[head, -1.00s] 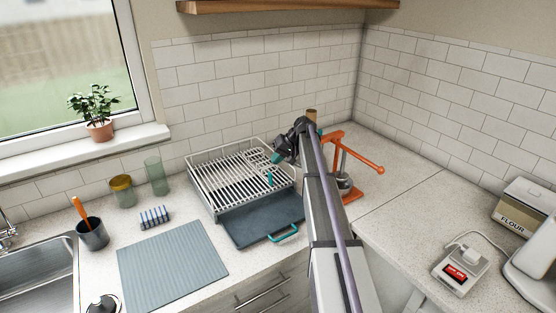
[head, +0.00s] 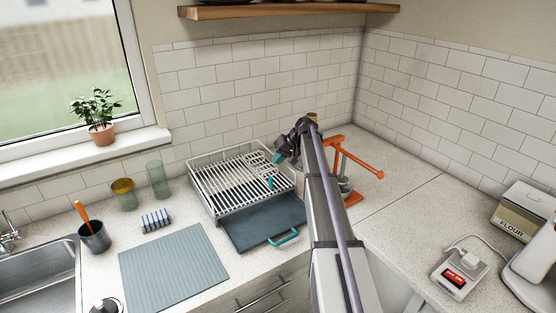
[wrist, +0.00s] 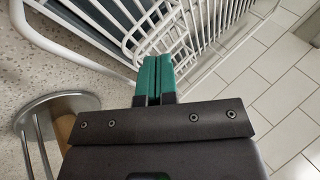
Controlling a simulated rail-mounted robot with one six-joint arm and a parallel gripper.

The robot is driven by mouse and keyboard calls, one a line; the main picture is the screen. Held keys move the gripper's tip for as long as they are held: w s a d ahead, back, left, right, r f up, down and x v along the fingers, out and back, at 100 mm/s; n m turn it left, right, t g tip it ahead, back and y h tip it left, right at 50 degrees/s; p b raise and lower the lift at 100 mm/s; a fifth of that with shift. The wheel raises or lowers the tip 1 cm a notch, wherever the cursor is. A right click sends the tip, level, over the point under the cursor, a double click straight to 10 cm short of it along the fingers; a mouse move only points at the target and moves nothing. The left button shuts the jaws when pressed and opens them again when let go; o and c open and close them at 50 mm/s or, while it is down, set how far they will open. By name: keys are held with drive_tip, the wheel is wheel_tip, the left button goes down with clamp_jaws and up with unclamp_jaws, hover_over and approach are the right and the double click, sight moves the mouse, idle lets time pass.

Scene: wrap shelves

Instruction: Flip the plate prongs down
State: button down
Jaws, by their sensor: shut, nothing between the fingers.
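The white wire dish rack (head: 236,178) stands on the counter below the window-side wall. Its plate prongs show as rows of thin white wires (head: 262,161) in the rear right part; I cannot tell surely whether they are up or down. A small teal piece (head: 271,183) sits at the rack's front right. My gripper (head: 277,160) is at the rack's right rear side. In the wrist view its teal fingers (wrist: 155,68) are together and empty, close to the white wires (wrist: 168,32). Contact with the wires cannot be made out.
A dark drip tray (head: 262,222) with a teal handle extends in front of the rack. An orange press (head: 352,160) stands close on the right, behind my arm.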

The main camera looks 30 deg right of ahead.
wheel_tip(320, 180, up, 8)
drive_tip(key=p, duration=0.6)
drive_tip(key=shift+p, duration=0.4)
drive_tip(key=s+a+f+n+g+h+b, duration=0.1)
drive_tip(key=s+a+f+h, duration=0.1)
drive_tip(key=s+a, duration=0.7)
drive_tip(key=s+a+f+g+h+b, duration=0.1)
drive_tip(key=s+a+f+h+b, duration=0.1)
drive_tip(key=s+a, duration=0.7)
drive_tip(key=s+a+f+n+g+h+b, duration=0.1)
drive_tip(key=s+a, duration=0.8)
drive_tip(key=s, duration=1.1)
wheel_tip(320, 180, down, 3)
drive_tip(key=shift+r+n+g+h, duration=0.15)
drive_tip(key=shift+n+g+h, duration=0.15)
drive_tip(key=shift+g+h, duration=0.3)
drive_tip(key=shift+a, duration=0.1)
